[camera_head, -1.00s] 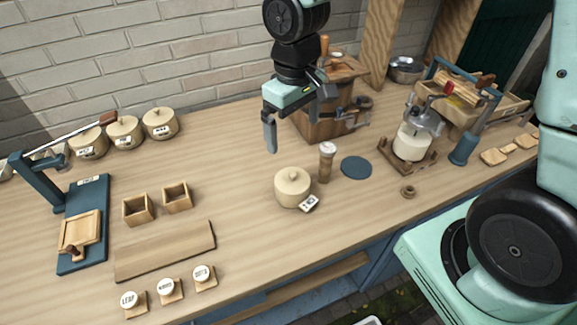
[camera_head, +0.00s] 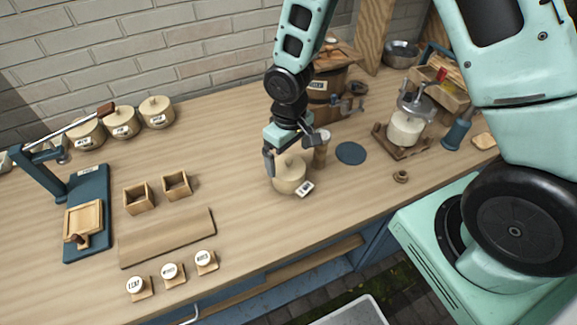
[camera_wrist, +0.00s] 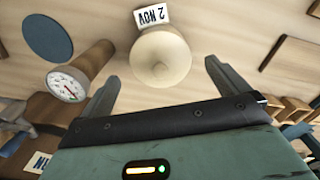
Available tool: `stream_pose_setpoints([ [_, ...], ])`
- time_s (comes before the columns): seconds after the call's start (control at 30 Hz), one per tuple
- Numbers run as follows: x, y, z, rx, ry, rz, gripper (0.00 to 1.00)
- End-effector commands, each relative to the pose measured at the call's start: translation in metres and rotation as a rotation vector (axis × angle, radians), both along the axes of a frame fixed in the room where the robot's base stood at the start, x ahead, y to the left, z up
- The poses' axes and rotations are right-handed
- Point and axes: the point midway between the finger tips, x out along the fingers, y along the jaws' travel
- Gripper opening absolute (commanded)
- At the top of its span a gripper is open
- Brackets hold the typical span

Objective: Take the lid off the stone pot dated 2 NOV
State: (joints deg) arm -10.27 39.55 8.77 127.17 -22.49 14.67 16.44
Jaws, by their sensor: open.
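The stone pot (camera_head: 289,181) is round and cream-coloured and stands on the counter. Its tag (camera_wrist: 152,16) reads 2 NOV in the wrist view and lies against the pot's front side. The round lid (camera_wrist: 160,62) sits on the pot, with its pale knob facing my wrist camera. My gripper (camera_wrist: 163,78) is open and empty, its two fingers spread to either side of the lid. In the head view my gripper (camera_head: 290,158) is over the pot and hides much of the lid. I cannot tell how high the fingertips are above the lid.
A wooden cylinder with a dial (camera_wrist: 68,84) stands close beside the pot. A dark blue disc (camera_head: 350,153) lies to the right. Three similar lidded pots (camera_head: 122,123) stand back left. The counter in front of the pot is clear.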

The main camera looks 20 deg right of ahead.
Motion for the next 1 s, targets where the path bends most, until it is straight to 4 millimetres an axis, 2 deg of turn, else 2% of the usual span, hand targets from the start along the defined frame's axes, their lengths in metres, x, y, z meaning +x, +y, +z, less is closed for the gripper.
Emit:
stream_pose_setpoints([
  [0.3,0.001,0.001,-0.037,-0.001,0.003,0.003,1.0],
  [0.63,0.002,0.001,-0.044,-0.001,0.0,0.0,1.0],
  [0.67,0.002,0.001,-0.044,-0.001,0.0,0.001,0.97],
  [0.8,0.001,0.001,-0.044,0.0,0.0,0.001,0.58],
  [1.0,0.001,0.001,-0.044,0.0,0.0,0.001,0.57],
])
